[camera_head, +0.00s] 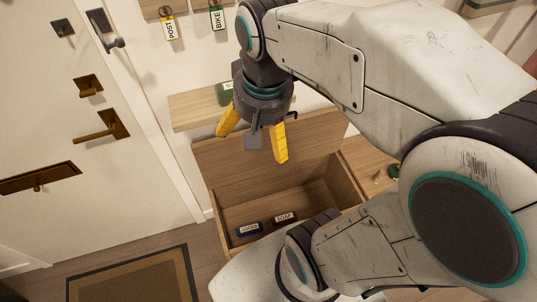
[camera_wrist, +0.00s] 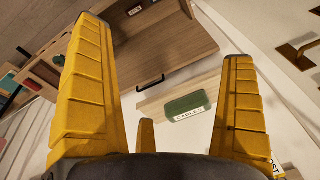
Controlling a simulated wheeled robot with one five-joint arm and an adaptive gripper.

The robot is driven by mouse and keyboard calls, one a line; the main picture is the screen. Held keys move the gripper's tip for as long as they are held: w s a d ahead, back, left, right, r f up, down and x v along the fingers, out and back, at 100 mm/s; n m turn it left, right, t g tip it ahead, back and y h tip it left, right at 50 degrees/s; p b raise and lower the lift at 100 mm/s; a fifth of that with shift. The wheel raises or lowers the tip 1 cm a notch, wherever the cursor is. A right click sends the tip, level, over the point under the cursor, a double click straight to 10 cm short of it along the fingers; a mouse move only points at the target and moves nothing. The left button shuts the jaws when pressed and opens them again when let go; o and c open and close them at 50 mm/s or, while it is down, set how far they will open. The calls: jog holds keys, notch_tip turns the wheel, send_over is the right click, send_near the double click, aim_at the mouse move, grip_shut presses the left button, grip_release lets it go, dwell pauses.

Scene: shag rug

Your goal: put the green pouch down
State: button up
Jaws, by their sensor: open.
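The green pouch (camera_wrist: 187,103), labelled CABLES, lies on a pale wooden shelf (camera_wrist: 160,92) in the wrist view. In the head view the pouch (camera_head: 223,92) is partly hidden behind my gripper, on the shelf (camera_head: 190,110) against the wall. My gripper (camera_head: 250,147) is open, its yellow fingers apart, in front of the shelf and above an open wooden chest. Nothing is held between the fingers. In the wrist view the pouch shows between the gripper's fingers (camera_wrist: 164,42), beyond them and apart from them.
The open chest (camera_head: 235,188) holds a dark blue item (camera_head: 249,229) and a dark red item labelled SOAP (camera_head: 284,218). Its raised lid (camera_head: 300,135) stands below the shelf. POST (camera_head: 169,27) and BIKE (camera_head: 217,17) tags hang above. A door (camera_head: 60,130) and doormat (camera_head: 130,280) are left.

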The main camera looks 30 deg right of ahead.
jog(key=shift+s+a+f+n+t, duration=0.2)
jog(key=shift+s+n+t, duration=0.2)
jog(key=shift+s+n, duration=0.5)
jog(key=shift+s+a+f+n+t, duration=0.25)
jog(key=shift+s+n+t, duration=0.15)
jog(key=shift+s+n, duration=0.45)
jog(key=shift+s+a+f+n+t, duration=0.2)
jog(key=shift+s+n+t, duration=0.35)
jog(key=shift+s, duration=0.55)
jog(key=shift+d, duration=0.2)
